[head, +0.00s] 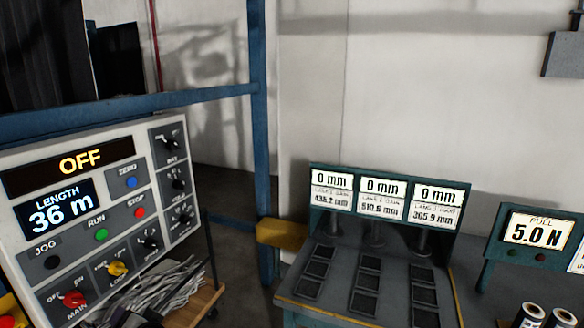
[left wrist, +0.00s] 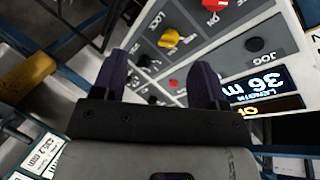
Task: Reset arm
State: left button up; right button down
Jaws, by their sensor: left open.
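My left gripper (left wrist: 160,76) shows in the left wrist view, with its two dark fingers spread apart and nothing between them. Beyond the fingers is the face of a white control panel, tilted in that view. In the head view the control panel (head: 72,177) stands at the left. Its top display reads OFF and its length display (head: 53,213) reads 36 m. A red MAIN knob (head: 74,299) and a yellow knob (head: 117,268) sit low on it. I cannot tell whether the gripper touches the panel. My right gripper is in neither view.
A gauge bench (head: 300,318) with three lanes stands at centre right, its displays (head: 383,188) reading 0 mm. A pull meter (head: 537,231) reading 5.0 N is at the right, above dark rolls (head: 530,315). A blue post (head: 259,120) and a cart of grey strips (head: 172,296) stand between panel and bench.

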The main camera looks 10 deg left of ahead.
pick_arm(q)
jog(key=s+d+f+m+t+h, duration=0.1)
jog(key=s+d+f+h, duration=0.15)
jog(key=d, duration=0.35)
jog(key=s+d+f+m+t+h, duration=0.1)
jog(key=s+d+t+h, duration=0.1)
jog(key=s+d+h, duration=0.3)
jog(key=d+f+t+h, duration=0.1)
jog(key=d+h, duration=0.2)
jog(key=d, duration=0.3)
jog(key=s+d+f+m+g+h, duration=0.1)
jog(key=s+d+f+g, duration=0.25)
jog(key=s+f, duration=0.65)
jog(key=s+d+f+g+h, duration=0.2)
jog(key=s+d+f+g, duration=0.3)
jog(key=s, duration=0.9)
notch_tip(320, 180, up, 22)
jog(key=a+t+p, duration=0.1)
jog(key=t+p, duration=0.1)
jog(key=p, duration=2.1)
jog(key=shift+s+a+p, duration=0.15)
jog(key=shift+s+p, duration=0.15)
jog(key=shift+s, duration=0.15)
